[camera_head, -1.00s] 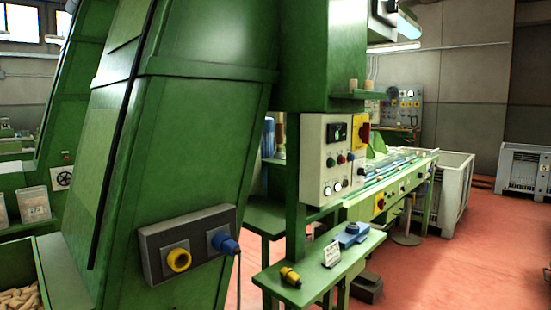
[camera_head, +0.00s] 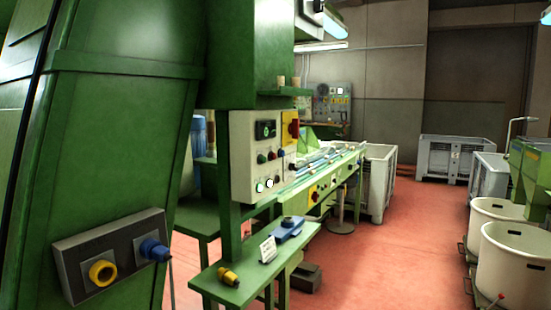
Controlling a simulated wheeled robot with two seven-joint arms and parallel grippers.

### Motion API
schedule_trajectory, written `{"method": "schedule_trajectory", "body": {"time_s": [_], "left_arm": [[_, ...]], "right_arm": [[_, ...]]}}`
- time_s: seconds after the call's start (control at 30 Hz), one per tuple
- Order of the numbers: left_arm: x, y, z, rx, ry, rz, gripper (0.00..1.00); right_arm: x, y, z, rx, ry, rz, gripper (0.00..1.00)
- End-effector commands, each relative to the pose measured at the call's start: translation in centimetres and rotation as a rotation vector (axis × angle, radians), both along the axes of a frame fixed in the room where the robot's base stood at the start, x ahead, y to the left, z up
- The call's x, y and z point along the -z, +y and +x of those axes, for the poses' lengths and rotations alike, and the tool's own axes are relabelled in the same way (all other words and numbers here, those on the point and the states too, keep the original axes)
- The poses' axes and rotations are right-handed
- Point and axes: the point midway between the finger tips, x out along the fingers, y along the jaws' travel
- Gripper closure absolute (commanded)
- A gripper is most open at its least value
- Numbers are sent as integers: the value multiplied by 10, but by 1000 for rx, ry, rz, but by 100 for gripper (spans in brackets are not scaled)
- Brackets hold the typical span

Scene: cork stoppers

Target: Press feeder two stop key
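A pale control panel (camera_head: 257,157) is mounted on the green machine, left of the picture's middle. It carries a small dark display (camera_head: 266,129), a red rotary switch on a yellow plate (camera_head: 290,128), several small coloured buttons and two white round buttons (camera_head: 265,185) low down. Lettering on the panel is too small to read, so I cannot tell which key is the feeder two stop key. Neither of my grippers shows in this view.
A green shelf (camera_head: 238,291) below the panel holds a yellow connector (camera_head: 229,277), a small white sign (camera_head: 268,249) and a blue device (camera_head: 288,229). A socket box (camera_head: 112,255) juts from the green hopper at left. White tubs (camera_head: 517,262) stand at right. Red floor between is clear.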

Motion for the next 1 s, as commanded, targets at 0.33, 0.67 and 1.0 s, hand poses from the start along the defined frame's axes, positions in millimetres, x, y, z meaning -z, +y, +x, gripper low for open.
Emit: {"method": "schedule_trajectory", "body": {"time_s": [0.33, 0.67, 1.0], "left_arm": [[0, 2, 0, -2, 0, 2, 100], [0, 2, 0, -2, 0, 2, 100], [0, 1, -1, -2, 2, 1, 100]], "right_arm": [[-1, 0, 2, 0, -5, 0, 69], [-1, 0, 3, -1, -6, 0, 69], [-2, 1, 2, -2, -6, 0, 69]]}}
